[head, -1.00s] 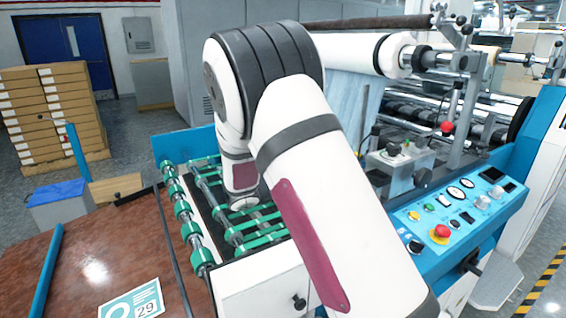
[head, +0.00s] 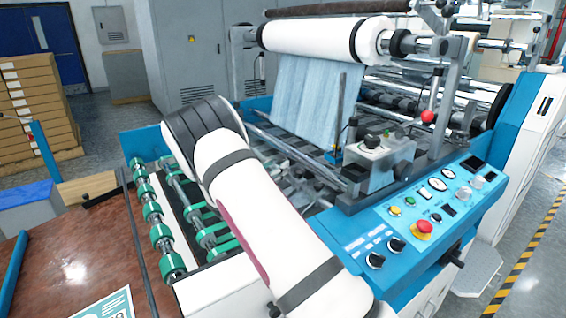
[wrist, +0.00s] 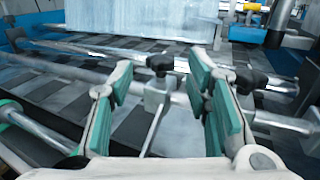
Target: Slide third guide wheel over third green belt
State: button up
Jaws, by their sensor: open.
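My gripper (wrist: 160,82) is open in the wrist view, its two green-padded fingers apart and nothing held. Between and beyond them, a grey clamp block (wrist: 157,95) with a black knob (wrist: 160,65) sits on a metal bar. A second black knob (wrist: 250,80) shows just right of the right finger. I cannot tell which of these parts is the third guide wheel. In the head view, green belts (head: 217,228) run over rollers at the machine's left end, partly covered by my arm. My gripper is hidden there behind my arm.
Metal bars (wrist: 80,62) cross above dark belts in the wrist view. Pale blue film (head: 318,95) hangs from a white roll (head: 320,38). A control panel (head: 425,210) lies to the right. A brown table (head: 75,250) stands at the left.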

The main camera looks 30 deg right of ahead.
aim_at(284, 160)
jog(key=shift+x, duration=2.5)
grip_shut()
